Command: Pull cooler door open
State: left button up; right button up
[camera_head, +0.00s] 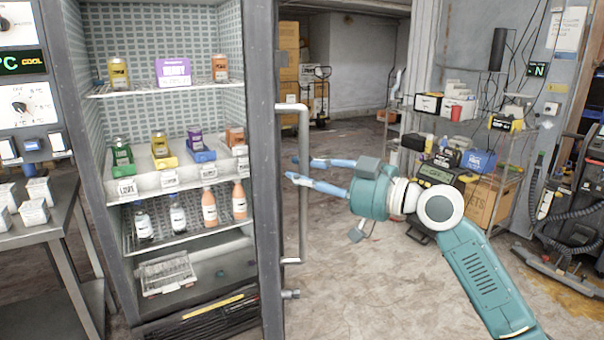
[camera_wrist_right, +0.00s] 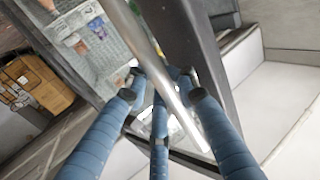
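The cooler's tall grey door frame (camera_head: 268,150) stands left of centre in the head view, with shelves of goods visible beside it. Its pale vertical bar handle (camera_head: 303,215) is on the frame's right side. The handle also crosses the right wrist view as a slanted bar (camera_wrist_right: 160,60). My right gripper (camera_head: 292,169) reaches in from the right at the handle's mid height. Its blue fingers (camera_wrist_right: 162,90) are spread, with the bar running between them in the wrist view. I cannot tell whether they touch it. My left gripper is not in view.
A metal table (camera_head: 50,225) with small white boxes stands at the left. A cluttered shelf rack (camera_head: 480,125) and a black machine with hoses (camera_head: 575,210) stand at the right. The concrete floor (camera_head: 370,285) in front of the right side of the cooler is clear.

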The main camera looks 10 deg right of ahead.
jog(key=o, duration=0.3)
jog(key=shift+s+a+f, duration=0.1)
jog(key=shift+s+f, duration=0.05)
jog(key=shift+f, duration=0.1)
jog(key=shift+s+r, duration=0.15)
jog(key=shift+r, duration=0.1)
jog(key=shift+d, duration=0.2)
jog(key=v, duration=1.2)
